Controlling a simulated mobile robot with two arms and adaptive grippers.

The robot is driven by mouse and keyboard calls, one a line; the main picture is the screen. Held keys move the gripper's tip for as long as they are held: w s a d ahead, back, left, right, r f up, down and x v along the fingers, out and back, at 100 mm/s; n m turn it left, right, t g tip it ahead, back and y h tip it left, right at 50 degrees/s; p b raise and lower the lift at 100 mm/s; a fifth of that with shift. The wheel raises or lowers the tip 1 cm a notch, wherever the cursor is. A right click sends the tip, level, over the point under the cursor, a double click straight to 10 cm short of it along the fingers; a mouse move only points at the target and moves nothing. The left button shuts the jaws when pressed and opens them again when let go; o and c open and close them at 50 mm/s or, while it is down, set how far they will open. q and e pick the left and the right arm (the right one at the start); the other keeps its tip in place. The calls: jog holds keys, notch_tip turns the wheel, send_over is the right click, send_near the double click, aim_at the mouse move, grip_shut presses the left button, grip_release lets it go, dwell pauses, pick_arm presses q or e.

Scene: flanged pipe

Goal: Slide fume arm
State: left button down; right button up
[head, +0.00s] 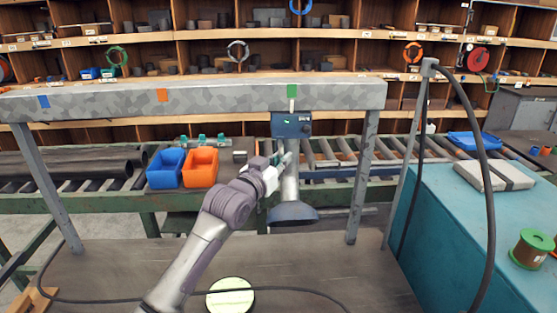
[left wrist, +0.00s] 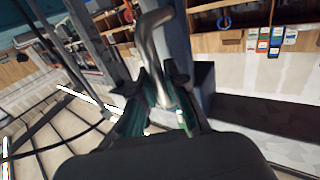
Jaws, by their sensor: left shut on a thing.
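The fume arm hangs from the grey overhead rail (head: 225,98). It has a blue control box (head: 291,124), a pale pipe (head: 290,185) and a dark blue-grey hood (head: 292,213) at its lower end. The rail carries a blue mark (head: 43,101), an orange mark (head: 162,95) and a green mark (head: 292,91). The control box and its white pointer (head: 291,105) are under the green mark. My left gripper (head: 280,165) is shut on the fume arm beside its pipe. In the left wrist view a bent metal tube (left wrist: 150,45) runs between my fingers (left wrist: 160,105). My right gripper does not show.
A round pale green-yellow disc (head: 230,299) lies on the dark surface below, with a black cable across it. A teal bench (head: 450,230) and a hanging cable (head: 487,200) are at right.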

pick_arm(q)
jog(key=c, duration=1.2)
grip_release()
jog(key=v, duration=1.2)
jog(key=shift+f, duration=0.1)
